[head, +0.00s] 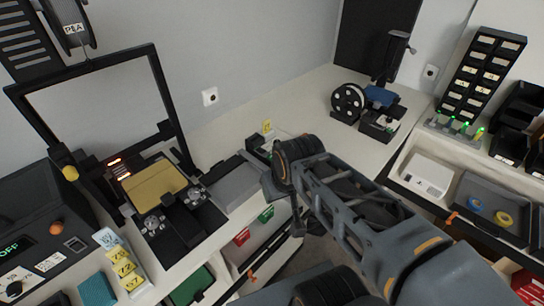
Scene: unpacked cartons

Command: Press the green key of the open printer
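A black open-frame printer (163,95) stands at the left, with a tan bed (155,194) and a small lit red-orange display beside its left post. I cannot make out a green key on it; one may be too small or hidden. My arm reaches in from the lower right. Its wrist ends at my gripper (270,186), beside a grey flat-topped block (238,186) to the right of the printer. The wrist hides most of the fingers, so their opening does not show. I cannot tell whether they touch anything.
A smaller machine (381,98) with a blue plate and a spool (349,102) stands farther back. A control box (38,240) with an orange knob is at the lower left. Green-lit tubes (466,128) stand at the right. The white bench between wall and arm is largely clear.

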